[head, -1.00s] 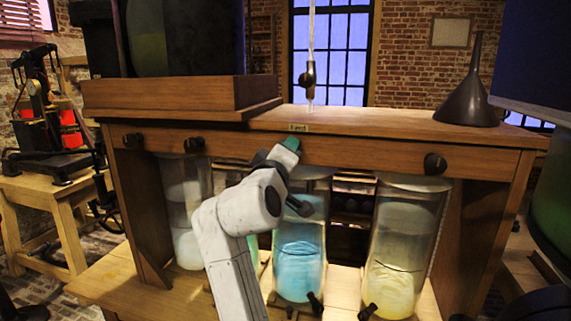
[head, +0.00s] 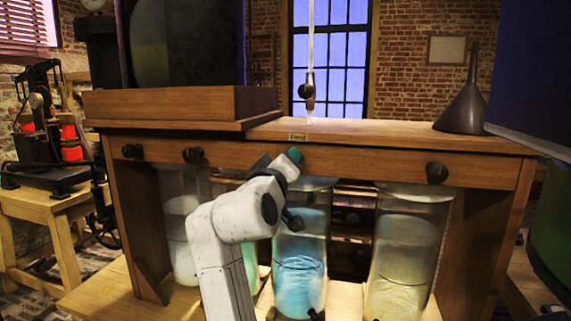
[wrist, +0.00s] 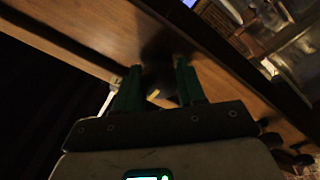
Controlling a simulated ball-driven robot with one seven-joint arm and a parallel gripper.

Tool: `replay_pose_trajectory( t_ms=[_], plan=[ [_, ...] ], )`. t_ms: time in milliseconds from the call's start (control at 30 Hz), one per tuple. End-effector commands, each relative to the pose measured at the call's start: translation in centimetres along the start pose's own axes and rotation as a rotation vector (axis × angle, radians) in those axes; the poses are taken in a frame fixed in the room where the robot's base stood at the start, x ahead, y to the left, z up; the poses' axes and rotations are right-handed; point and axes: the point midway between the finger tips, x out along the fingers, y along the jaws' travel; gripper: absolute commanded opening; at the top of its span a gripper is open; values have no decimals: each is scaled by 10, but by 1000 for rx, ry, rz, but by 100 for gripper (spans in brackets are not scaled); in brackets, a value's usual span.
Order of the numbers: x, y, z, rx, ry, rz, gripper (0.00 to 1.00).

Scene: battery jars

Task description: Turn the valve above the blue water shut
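The jar of blue water (head: 299,262) stands under the wooden bench, between a pale jar and a yellowish one. My gripper (head: 294,155) is at the bench's front board (head: 380,165), above the blue jar, its green tip by the board. The valve above the blue water cannot be made out in the head view; my gripper and wrist cover that part of the board. In the wrist view my two green fingers (wrist: 158,82) stand apart, pointing at the board. A dark shape fills the space between them; whether they touch or clamp it is unclear.
Other dark knobs sit on the board: two at left (head: 133,150) (head: 193,155) and one at right (head: 437,172), above the yellowish jar (head: 405,255). A dark funnel (head: 466,108) stands on the bench top. The wooden frame's legs flank the jars.

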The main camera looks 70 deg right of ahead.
Motion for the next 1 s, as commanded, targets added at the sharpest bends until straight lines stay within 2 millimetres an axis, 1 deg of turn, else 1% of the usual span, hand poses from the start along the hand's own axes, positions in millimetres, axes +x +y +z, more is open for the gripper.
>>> replay_pose_trajectory(
  t_ms=[33,267,467,567,667,733,1000],
  plan=[
    [0,-1,1,0,-2,-3,44],
    [0,-1,0,0,-1,-1,65],
    [0,0,0,0,0,-1,65],
    [-3,-1,0,0,1,-1,65],
    [-14,-2,0,0,3,-3,65],
    [-25,-2,0,0,4,-3,65],
    [-77,-2,1,0,3,-3,65]
  ],
)
